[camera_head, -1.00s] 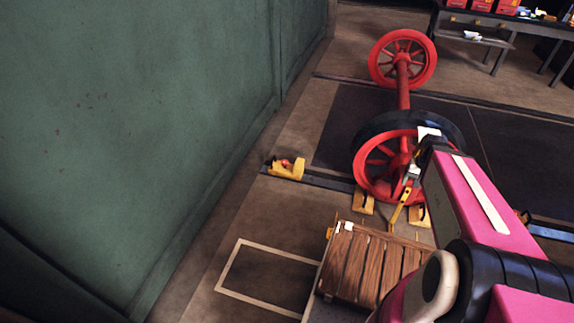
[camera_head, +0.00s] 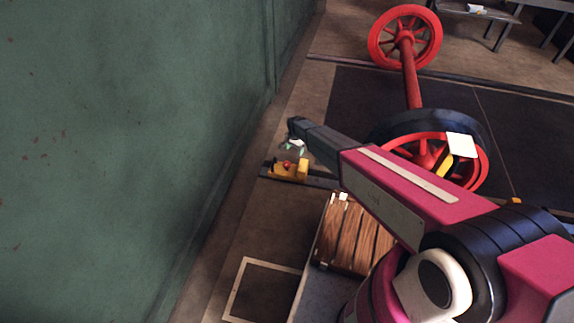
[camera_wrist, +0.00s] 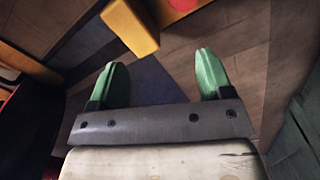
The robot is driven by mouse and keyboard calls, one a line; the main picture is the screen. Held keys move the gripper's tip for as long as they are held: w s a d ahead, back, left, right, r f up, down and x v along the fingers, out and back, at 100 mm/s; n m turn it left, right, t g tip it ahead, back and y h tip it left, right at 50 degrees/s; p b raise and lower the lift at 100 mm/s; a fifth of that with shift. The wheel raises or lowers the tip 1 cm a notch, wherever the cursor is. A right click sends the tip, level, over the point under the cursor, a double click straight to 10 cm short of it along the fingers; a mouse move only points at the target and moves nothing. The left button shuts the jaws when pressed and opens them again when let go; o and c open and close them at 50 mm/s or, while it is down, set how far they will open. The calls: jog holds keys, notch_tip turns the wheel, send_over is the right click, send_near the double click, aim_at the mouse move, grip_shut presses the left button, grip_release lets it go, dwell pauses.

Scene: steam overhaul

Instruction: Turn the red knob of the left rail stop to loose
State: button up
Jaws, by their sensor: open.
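The left rail stop (camera_head: 303,166) is a yellow block on the dark rail near the green wall in the head view. Its red knob (camera_head: 287,165) sits at its left part. In the wrist view the yellow stop (camera_wrist: 132,25) shows at the top, and part of the red knob (camera_wrist: 184,4) is cut off by the top edge. My gripper (camera_wrist: 160,72) is open and empty, its two green fingertips apart. In the head view my gripper (camera_head: 294,145) appears just above the stop; I cannot tell whether it touches it.
A red wheelset (camera_head: 410,75) stands on the rails to the right. A slatted wooden crate (camera_head: 352,235) is in front of it. The green wall (camera_head: 130,130) rises close on the left. A white-outlined floor area (camera_head: 262,290) is clear.

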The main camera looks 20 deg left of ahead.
send_over(287, 164)
notch_tip(287, 164, down, 3)
notch_tip(287, 164, down, 11)
jog(key=shift+w+a+r, duration=0.15)
jog(key=shift+r, duration=0.05)
jog(key=c, duration=0.9)
